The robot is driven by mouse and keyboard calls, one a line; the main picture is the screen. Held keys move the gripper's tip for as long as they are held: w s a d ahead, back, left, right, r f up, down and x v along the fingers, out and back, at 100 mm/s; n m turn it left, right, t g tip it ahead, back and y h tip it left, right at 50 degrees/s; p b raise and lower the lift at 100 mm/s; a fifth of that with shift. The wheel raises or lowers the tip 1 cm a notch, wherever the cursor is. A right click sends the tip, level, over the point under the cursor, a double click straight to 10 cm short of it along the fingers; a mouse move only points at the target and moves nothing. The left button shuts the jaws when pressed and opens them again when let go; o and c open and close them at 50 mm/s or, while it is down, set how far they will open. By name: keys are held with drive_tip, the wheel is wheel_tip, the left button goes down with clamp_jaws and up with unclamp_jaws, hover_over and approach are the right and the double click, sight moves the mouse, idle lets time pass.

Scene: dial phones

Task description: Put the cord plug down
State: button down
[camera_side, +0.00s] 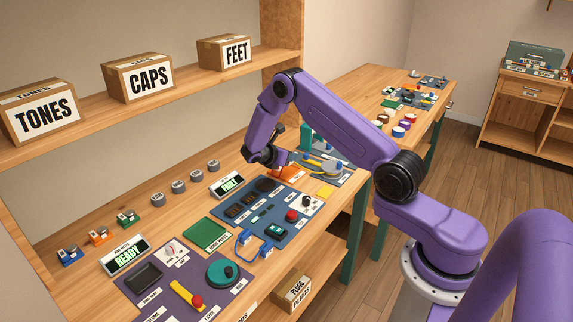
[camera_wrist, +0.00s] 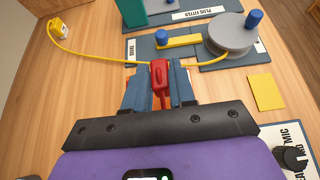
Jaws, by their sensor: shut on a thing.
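My gripper (camera_wrist: 159,88) is shut on a small red plug (camera_wrist: 159,74), which stands between the two blue-grey fingers in the wrist view. A yellow cord (camera_wrist: 95,57) passes just beyond the fingertips. Its left end has a yellow plug (camera_wrist: 60,29) lying on bare wood. Its right part runs towards a grey disc (camera_wrist: 230,33) with a blue knob. I cannot tell whether the cord joins the red plug. In the side view my gripper (camera_side: 266,160) hangs low over the bench, and the plug in it is too small to make out.
A yellow square (camera_wrist: 266,91) lies on the wood at the right. A blue panel (camera_side: 275,240) with knobs and a "FAULT" display (camera_side: 227,184) lie nearby. Bare wood (camera_wrist: 60,85) is left of the gripper.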

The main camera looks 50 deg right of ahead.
drive_tip(key=shift+w+d+f, duration=0.15)
drive_tip(key=shift+w+f, duration=0.1)
drive_tip(key=shift+f, duration=1.55)
drive_tip(key=shift+f, duration=0.25)
drive_tip(key=c, duration=0.9)
unclamp_jaws()
drive_tip(key=shift+c, duration=0.2)
